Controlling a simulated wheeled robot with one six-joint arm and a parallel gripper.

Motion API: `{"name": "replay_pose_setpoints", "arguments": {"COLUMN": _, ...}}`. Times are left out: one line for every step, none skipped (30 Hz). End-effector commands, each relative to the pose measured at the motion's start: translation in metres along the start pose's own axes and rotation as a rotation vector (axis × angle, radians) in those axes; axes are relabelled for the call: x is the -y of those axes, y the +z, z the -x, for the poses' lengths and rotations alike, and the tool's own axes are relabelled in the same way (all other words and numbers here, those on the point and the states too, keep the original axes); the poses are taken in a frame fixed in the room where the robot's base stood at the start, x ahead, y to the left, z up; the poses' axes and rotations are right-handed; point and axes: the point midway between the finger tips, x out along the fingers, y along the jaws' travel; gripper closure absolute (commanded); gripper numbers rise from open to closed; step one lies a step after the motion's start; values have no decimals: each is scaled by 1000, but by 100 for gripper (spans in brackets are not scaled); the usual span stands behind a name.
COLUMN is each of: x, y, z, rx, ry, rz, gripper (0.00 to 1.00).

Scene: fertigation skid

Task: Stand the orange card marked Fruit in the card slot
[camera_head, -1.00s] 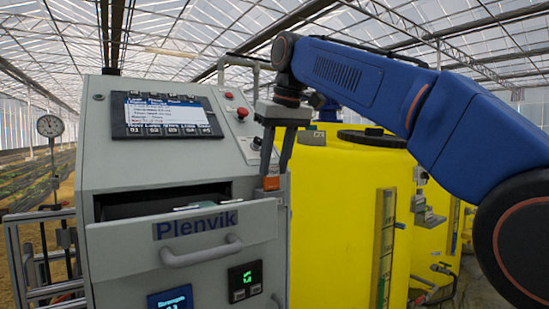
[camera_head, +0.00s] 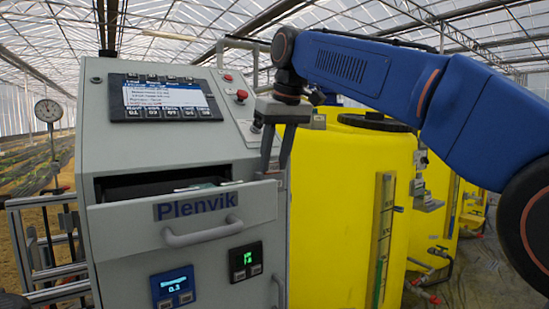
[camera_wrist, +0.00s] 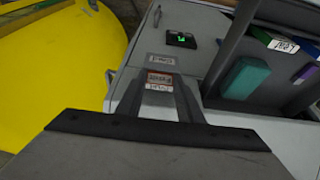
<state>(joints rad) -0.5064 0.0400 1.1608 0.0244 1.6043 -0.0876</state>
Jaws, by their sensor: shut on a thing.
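My gripper (camera_head: 273,172) is at the right end of the open drawer (camera_head: 160,222), with its fingertips pointing down. In the wrist view its fingers (camera_wrist: 163,88) are shut on the orange card (camera_wrist: 160,79), which shows a white label with small dark text. The card's lower part is hidden in the wrist view. In the head view no orange shows at the fingertips; the drawer's front corner seems to cover it. The card slot is not clearly seen, and I cannot tell whether the card is in it.
The grey cabinet (camera_head: 130,125) has a screen. Yellow tanks (camera_head: 345,190) stand close to the right.

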Motion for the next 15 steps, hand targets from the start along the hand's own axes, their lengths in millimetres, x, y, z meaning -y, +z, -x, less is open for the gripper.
{"name": "replay_pose_setpoints", "arguments": {"x": 0, "y": 0, "z": 0, "rx": 0, "ry": 0, "rz": 0, "gripper": 93}}
{"name": "replay_pose_setpoints", "arguments": {"x": 0, "y": 0, "z": 0, "rx": 0, "ry": 0, "rz": 0, "gripper": 93}}
{"name": "replay_pose_setpoints", "arguments": {"x": 0, "y": 0, "z": 0, "rx": 0, "ry": 0, "rz": 0, "gripper": 93}}
{"name": "replay_pose_setpoints", "arguments": {"x": 0, "y": 0, "z": 0, "rx": 0, "ry": 0, "rz": 0, "gripper": 93}}
{"name": "replay_pose_setpoints", "arguments": {"x": 0, "y": 0, "z": 0, "rx": 0, "ry": 0, "rz": 0, "gripper": 62}}
{"name": "replay_pose_setpoints", "arguments": {"x": 0, "y": 0, "z": 0, "rx": 0, "ry": 0, "rz": 0, "gripper": 52}}
{"name": "replay_pose_setpoints", "arguments": {"x": 0, "y": 0, "z": 0, "rx": 0, "ry": 0, "rz": 0, "gripper": 45}}
{"name": "replay_pose_setpoints", "arguments": {"x": 0, "y": 0, "z": 0, "rx": 0, "ry": 0, "rz": 0, "gripper": 45}}
{"name": "replay_pose_setpoints", "arguments": {"x": 0, "y": 0, "z": 0, "rx": 0, "ry": 0, "rz": 0, "gripper": 45}}
{"name": "replay_pose_setpoints", "arguments": {"x": 0, "y": 0, "z": 0, "rx": 0, "ry": 0, "rz": 0, "gripper": 45}}
{"name": "replay_pose_setpoints", "arguments": {"x": 0, "y": 0, "z": 0, "rx": 0, "ry": 0, "rz": 0, "gripper": 45}}
{"name": "replay_pose_setpoints", "arguments": {"x": 0, "y": 0, "z": 0, "rx": 0, "ry": 0, "rz": 0, "gripper": 45}}
{"name": "replay_pose_setpoints", "arguments": {"x": 0, "y": 0, "z": 0, "rx": 0, "ry": 0, "rz": 0, "gripper": 45}}
{"name": "replay_pose_setpoints", "arguments": {"x": 0, "y": 0, "z": 0, "rx": 0, "ry": 0, "rz": 0, "gripper": 45}}
{"name": "replay_pose_setpoints", "arguments": {"x": 0, "y": 0, "z": 0, "rx": 0, "ry": 0, "rz": 0, "gripper": 45}}
